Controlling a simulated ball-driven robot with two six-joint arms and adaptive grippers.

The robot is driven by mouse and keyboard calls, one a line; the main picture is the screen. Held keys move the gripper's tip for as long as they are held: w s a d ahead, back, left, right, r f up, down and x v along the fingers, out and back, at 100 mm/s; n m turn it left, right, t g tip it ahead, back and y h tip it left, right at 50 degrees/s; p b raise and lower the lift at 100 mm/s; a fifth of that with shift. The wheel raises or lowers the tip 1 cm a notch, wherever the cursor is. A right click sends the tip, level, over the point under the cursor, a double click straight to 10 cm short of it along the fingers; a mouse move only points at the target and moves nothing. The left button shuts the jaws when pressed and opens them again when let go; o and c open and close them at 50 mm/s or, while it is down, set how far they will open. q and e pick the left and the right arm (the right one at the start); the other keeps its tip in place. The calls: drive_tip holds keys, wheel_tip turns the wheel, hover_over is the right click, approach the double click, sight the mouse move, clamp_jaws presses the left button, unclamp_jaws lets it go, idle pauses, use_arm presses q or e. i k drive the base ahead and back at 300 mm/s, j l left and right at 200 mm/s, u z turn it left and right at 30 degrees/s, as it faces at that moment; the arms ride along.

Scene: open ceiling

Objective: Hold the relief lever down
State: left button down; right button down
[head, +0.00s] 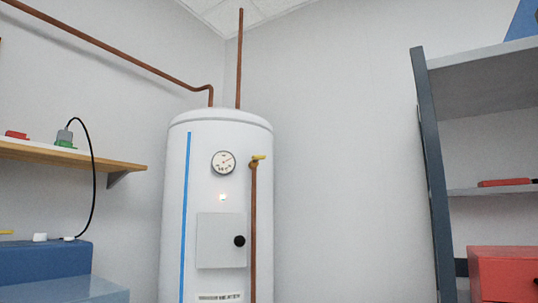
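A tall white tank (178,240) stands in the corner of the room. A small yellow lever (258,157) sits at the tank's upper right, on top of a vertical copper pipe (254,225). The lever looks roughly level. A round white gauge (223,162) is on the tank's front, left of the lever; its reading is too small to tell. Below it are a small lit spot (222,198) and a grey panel (215,235) with a black knob (239,241). Neither of my grippers shows in the head view.
A wooden wall shelf (120,164) with a grey plug and black cable is at left, above blue boxes (45,262). A grey shelf unit (433,170) with red items (508,270) stands at right. Bare wall lies between tank and unit.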

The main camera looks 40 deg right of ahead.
sight(257, 157)
drive_tip(key=i+z, duration=0.2)
drive_tip(key=i, duration=0.25)
drive_tip(key=i+j+z, duration=0.2)
drive_tip(key=i, duration=0.2)
drive_tip(key=i+j+z, duration=0.2)
drive_tip(key=i, duration=0.25)
drive_tip(key=l, duration=0.1)
